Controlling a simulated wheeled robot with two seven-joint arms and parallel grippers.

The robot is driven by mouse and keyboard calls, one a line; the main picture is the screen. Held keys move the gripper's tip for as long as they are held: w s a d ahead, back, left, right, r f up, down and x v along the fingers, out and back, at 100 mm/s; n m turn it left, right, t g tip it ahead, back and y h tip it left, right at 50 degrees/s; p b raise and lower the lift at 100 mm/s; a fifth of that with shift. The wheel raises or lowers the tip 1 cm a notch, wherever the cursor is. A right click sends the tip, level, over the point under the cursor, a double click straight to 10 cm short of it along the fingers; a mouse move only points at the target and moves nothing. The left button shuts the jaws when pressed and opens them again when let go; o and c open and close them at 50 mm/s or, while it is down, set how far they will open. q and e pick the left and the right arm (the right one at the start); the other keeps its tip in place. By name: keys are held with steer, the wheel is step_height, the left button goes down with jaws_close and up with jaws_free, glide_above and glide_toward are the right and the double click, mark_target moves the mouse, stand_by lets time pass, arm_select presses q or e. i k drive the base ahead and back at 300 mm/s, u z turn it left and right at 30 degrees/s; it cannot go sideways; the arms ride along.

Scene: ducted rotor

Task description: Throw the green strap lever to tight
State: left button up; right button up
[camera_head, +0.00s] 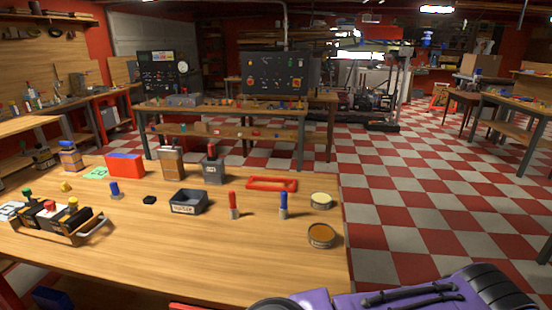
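I cannot make out a green strap lever in the head view. A purple body (400,298) with black strips and a black ribbed end is cut off by the bottom right edge; I cannot tell what it is. At the left of the near workbench (190,262), a carrier with a handle (88,230) holds dark bottles with green, red and yellow caps. The green cap (27,192) is at its back left; I see no strap on it. Neither of my grippers is in view.
The bench also bears a grey bin (188,202), a red marker (234,206), a blue marker (283,206), a red frame (271,184) and an open tin (321,236). Another bench (230,110) stands behind. Checkered floor (420,200) is clear on the right.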

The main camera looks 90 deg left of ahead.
mark_target(26, 192)
steer(key=u, duration=5.65)
steer(key=k, duration=1.6)
steer(key=u, duration=0.7)
steer(key=i, duration=1.95)
steer(key=z, duration=0.75)
steer(key=i, duration=1.5)
steer(key=z, duration=1.8)
steer(key=i, duration=0.9)
steer(key=z, duration=1)
